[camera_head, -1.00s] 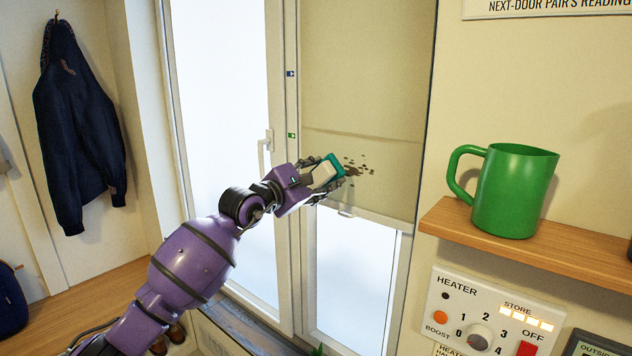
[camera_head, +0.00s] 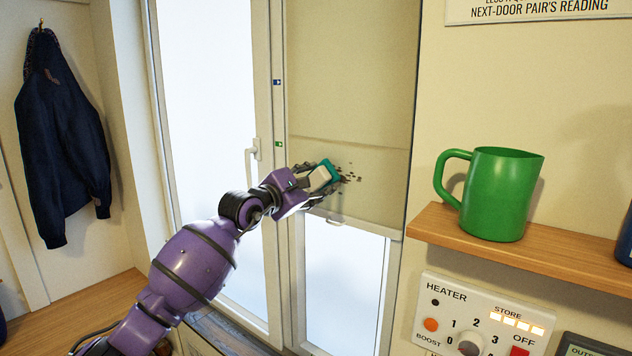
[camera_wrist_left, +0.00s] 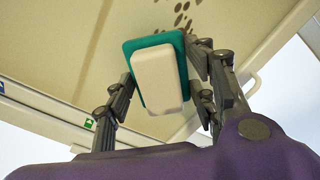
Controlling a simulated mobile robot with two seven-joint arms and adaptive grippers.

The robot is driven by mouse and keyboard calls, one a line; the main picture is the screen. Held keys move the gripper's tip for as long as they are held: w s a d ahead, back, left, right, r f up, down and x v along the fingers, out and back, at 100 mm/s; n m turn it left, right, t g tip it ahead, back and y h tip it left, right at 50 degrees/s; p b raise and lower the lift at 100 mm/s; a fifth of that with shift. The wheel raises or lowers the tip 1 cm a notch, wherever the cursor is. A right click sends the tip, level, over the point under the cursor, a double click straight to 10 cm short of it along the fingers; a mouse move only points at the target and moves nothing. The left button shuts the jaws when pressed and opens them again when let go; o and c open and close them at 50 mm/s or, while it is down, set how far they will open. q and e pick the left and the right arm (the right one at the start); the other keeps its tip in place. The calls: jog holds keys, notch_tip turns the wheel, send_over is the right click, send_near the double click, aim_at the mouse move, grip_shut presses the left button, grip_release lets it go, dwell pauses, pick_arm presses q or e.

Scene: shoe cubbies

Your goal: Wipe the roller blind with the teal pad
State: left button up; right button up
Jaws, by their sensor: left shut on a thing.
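The beige roller blind (camera_head: 345,85) hangs over the upper part of the right window pane. It also fills the top of the left wrist view (camera_wrist_left: 60,50). A cluster of dark brown spots (camera_head: 350,176) marks its lower part. My left gripper (camera_head: 318,184) is shut on the teal pad (camera_head: 331,170), which has a cream block-shaped back (camera_wrist_left: 158,78). The pad's teal face is turned to the blind, at the left edge of the spots. Whether it touches the cloth I cannot tell. My right gripper is not in view.
A green mug (camera_head: 500,192) stands on a wooden shelf (camera_head: 540,255) to the right. A heater panel (camera_head: 470,315) is below it. A window handle (camera_head: 253,160) juts out left of my gripper. A dark jacket (camera_head: 65,130) hangs at the far left.

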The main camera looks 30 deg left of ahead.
aim_at(333, 181)
pick_arm(q)
jog(key=shift+w+d, duration=0.15)
jog(key=shift+w, duration=0.75)
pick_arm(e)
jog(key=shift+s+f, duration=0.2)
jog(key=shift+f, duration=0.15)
pick_arm(q)
jog(key=shift+s+d+r+p, duration=0.2)
jog(key=shift+d+p, duration=0.15)
jog(key=shift+d, duration=0.45)
jog(key=shift+s+d+p, duration=0.1)
jog(key=shift+d+p, duration=0.25)
jog(key=shift+d, duration=0.35)
jog(key=shift+s+d+f, duration=0.1)
jog(key=shift+d+f, duration=0.1)
jog(key=shift+d, duration=0.2)
jog(key=shift+d+r+p, duration=0.15)
jog(key=shift+d+p, duration=0.55)
jog(key=shift+d, duration=0.35)
jog(key=shift+s+d+p, duration=0.2)
jog(key=shift+d+p, duration=0.15)
jog(key=shift+d, duration=0.8)
jog(key=shift+s+d+p, duration=0.15)
jog(key=shift+d+p, duration=0.2)
jog(key=shift+d, duration=0.75)
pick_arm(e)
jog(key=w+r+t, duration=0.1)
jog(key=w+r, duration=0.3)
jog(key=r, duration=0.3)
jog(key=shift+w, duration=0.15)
